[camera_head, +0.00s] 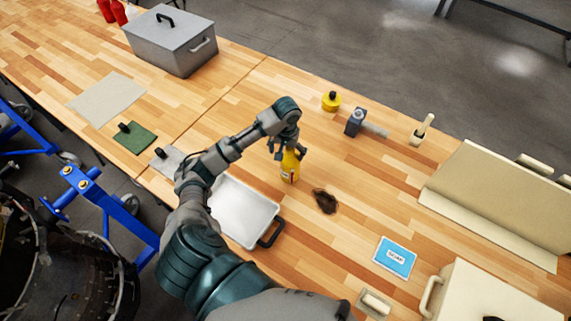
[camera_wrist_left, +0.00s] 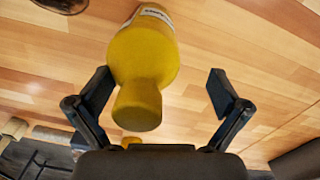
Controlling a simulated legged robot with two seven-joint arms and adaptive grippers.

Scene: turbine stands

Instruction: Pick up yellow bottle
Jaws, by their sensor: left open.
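The yellow bottle (camera_head: 290,167) stands upright on the wooden table in the head view, with a label low on its side. My left gripper (camera_head: 287,152) is at the bottle's upper part, coming from above and behind it. In the left wrist view the yellow bottle (camera_wrist_left: 142,68) lies between the two open fingers of my left gripper (camera_wrist_left: 160,95), nearer the left finger. A gap shows between the bottle and the right finger. My right gripper is not in view.
A metal tray (camera_head: 238,187) with a black handle lies left of the bottle. A blue card (camera_head: 395,256) lies front right.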

